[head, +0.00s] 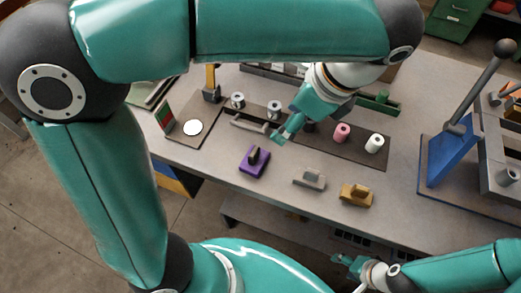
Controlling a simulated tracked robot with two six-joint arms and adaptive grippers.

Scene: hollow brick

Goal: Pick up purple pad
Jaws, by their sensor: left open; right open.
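The purple pad (248,168) lies on the grey table near its front edge, with a dark upright grip on its top. My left gripper (281,135) comes down from the upper right, open and empty, above and behind the pad in the picture. It appears apart from the pad. My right gripper (345,263) is open and empty at the bottom, in front of the table's edge and away from the pad.
A grey pad (309,180) and a yellow pad (355,195) lie to the right of the purple one. A dark board with a pink roll (342,132) and a white roll (374,143) lies behind them. A blue lever stand (449,155) is at the right.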

